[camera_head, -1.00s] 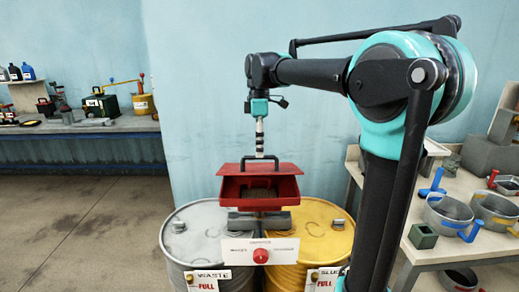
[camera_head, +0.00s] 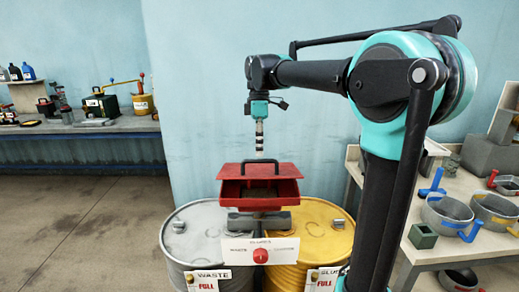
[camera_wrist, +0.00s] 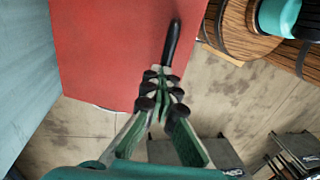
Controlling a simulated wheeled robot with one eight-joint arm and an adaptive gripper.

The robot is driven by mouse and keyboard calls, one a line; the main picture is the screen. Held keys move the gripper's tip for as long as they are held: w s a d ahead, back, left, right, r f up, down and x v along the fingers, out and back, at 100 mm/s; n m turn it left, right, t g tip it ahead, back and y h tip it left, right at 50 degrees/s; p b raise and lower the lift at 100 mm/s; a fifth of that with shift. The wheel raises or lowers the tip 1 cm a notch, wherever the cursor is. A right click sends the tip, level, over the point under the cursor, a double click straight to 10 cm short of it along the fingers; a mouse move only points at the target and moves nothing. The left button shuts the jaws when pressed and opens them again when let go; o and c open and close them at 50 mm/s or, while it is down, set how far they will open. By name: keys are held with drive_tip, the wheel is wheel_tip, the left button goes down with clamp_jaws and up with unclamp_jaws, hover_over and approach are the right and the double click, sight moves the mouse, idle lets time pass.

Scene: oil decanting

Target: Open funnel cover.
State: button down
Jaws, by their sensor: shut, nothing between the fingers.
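The red funnel (camera_head: 286,194) stands above and between two drums in the head view. Its red cover (camera_head: 225,171) has a black handle (camera_head: 278,168) on top. A dark, brownish inside shows below the cover's front edge, so the cover looks raised at the front. My gripper (camera_head: 259,154) points down over the cover, close above the handle. In the wrist view the fingers of my gripper (camera_wrist: 160,75) are together and empty, with the handle (camera_wrist: 172,42) just beyond the tips. The red cover (camera_wrist: 110,50) fills the upper left there. Contact with the handle is unclear.
A grey drum (camera_head: 190,232) and a yellow drum (camera_head: 325,235) stand below the funnel, with a white panel and red knob (camera_head: 260,255) in front. A table with pans (camera_head: 447,217) is at the right. A workbench (camera_head: 80,130) runs along the left wall.

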drive_tip(key=c, duration=2.3)
unclamp_jaws()
drive_tip(key=o, duration=0.7)
drive_tip(key=shift+o, duration=0.2)
wheel_tip(320, 180, up, 12)
drive_tip(key=w, duration=0.2)
drive_tip(key=shift+w+f, duration=0.1)
